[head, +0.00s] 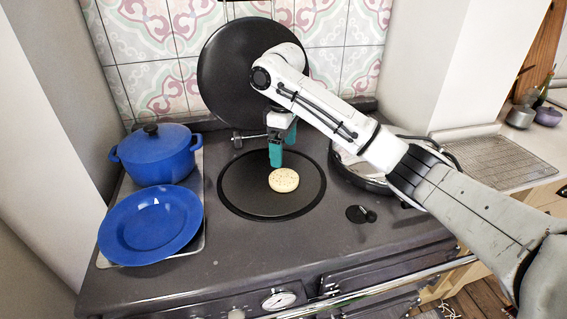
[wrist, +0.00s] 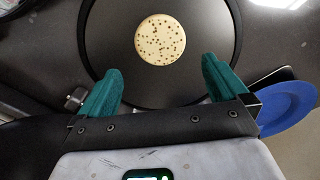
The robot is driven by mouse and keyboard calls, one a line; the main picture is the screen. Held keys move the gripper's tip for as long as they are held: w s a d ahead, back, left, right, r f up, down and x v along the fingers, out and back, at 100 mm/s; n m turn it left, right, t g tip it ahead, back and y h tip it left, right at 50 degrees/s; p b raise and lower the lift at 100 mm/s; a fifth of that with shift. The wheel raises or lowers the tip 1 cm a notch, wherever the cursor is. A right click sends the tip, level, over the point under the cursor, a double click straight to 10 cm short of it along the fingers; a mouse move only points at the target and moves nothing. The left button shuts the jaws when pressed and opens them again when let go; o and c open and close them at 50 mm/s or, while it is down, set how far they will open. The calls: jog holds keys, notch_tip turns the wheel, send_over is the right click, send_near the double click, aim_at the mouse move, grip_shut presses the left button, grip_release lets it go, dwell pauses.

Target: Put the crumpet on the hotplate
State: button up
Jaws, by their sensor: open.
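The crumpet (head: 284,180) is a round, pale, flat disc with small brown holes. It lies flat on the dark round hotplate (head: 240,190), right of its middle in the head view. In the wrist view the crumpet (wrist: 160,40) lies wholly within the rim of the hotplate (wrist: 205,75). My gripper (head: 278,160) has teal fingers and is above the hotplate, behind the crumpet in the head view. In the wrist view my gripper (wrist: 162,82) is open, with nothing between its fingers, and the crumpet is apart from both fingertips.
The hotplate's round black lid (head: 225,70) stands raised behind it. A blue pot (head: 155,155) and a blue plate (head: 150,225) are on the left. A second round hob (head: 350,176) is on the right, partly behind my arm. A wire rack (head: 500,160) lies on the right counter.

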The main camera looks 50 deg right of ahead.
notch_tip(320, 180, up, 3)
jog(key=shift+f+p, duration=0.1)
jog(key=shift+p, duration=0.2)
